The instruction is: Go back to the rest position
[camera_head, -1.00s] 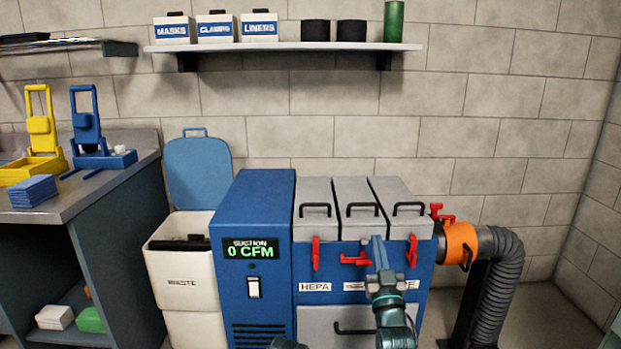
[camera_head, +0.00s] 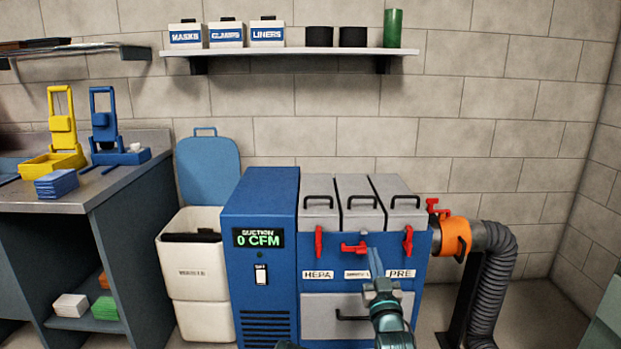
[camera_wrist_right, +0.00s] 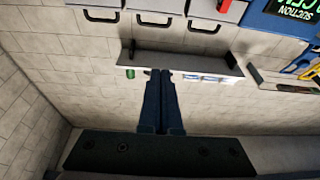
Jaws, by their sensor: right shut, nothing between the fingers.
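My right gripper (camera_head: 372,262) is in front of the blue suction unit (camera_head: 262,203), below its red middle latch (camera_head: 354,247). Its fingers point up and are together with nothing between them. In the right wrist view the shut fingers (camera_wrist_right: 160,75) point toward the wall and shelf. My left gripper is not in view; only a small dark teal piece of my body shows at the bottom edge of the head view.
The unit has several grey lids (camera_head: 358,200) and a grey drawer (camera_head: 330,318). An orange collar (camera_head: 452,238) joins a grey hose (camera_head: 495,290) at right. A white waste bin (camera_head: 190,270) and steel bench (camera_head: 60,200) stand left. A wall shelf (camera_head: 290,52) runs above.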

